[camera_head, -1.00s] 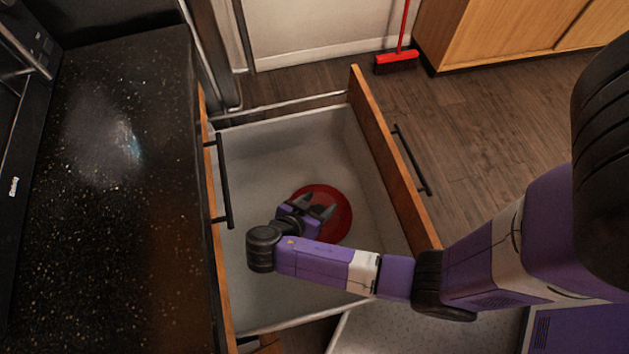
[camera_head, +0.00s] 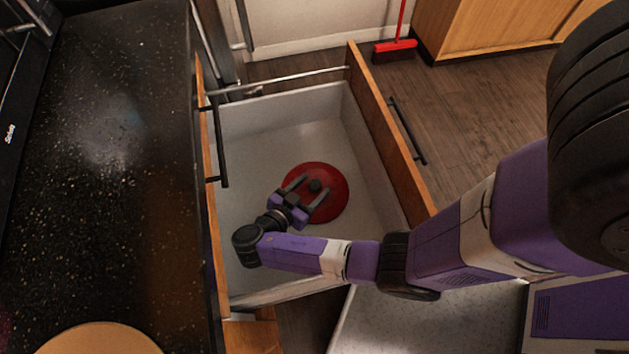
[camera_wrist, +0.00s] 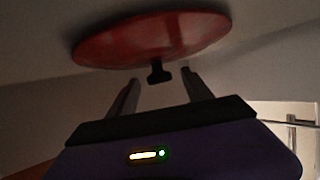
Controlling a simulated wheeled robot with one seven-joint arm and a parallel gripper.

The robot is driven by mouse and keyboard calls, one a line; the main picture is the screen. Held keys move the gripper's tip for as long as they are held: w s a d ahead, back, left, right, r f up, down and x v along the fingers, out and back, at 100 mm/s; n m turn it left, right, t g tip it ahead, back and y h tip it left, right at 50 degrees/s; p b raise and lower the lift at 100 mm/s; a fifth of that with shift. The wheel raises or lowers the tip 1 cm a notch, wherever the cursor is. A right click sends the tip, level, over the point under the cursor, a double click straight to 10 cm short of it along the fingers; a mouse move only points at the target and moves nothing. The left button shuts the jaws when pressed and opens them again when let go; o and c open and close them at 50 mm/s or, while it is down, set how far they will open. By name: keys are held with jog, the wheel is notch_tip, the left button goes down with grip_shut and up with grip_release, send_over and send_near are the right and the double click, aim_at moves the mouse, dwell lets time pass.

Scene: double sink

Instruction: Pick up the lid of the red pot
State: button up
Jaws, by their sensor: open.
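The red lid (camera_head: 333,208) lies in the open drawer, in its right half. It is round with a small dark knob (camera_head: 315,186) at its middle. My gripper (camera_head: 307,190) is open over the lid, with its two fingers on either side of the knob in the head view. In the wrist view the red lid (camera_wrist: 150,40) fills the top, and its dark knob (camera_wrist: 160,74) shows just beyond and between the open fingertips (camera_wrist: 160,78). The fingers do not grip it. No red pot can be made out beneath the lid.
The open drawer (camera_head: 255,115) has light inner walls and a wooden front (camera_head: 385,135) on the right. A speckled black counter (camera_head: 100,210) is on the left. A dark handle (camera_head: 218,150) sits by the drawer's left side. A red broom (camera_head: 395,48) stands on the floor beyond.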

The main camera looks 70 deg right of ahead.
jog(key=shift+x, duration=0.95)
grip_shut()
jog(key=shift+r, duration=0.2)
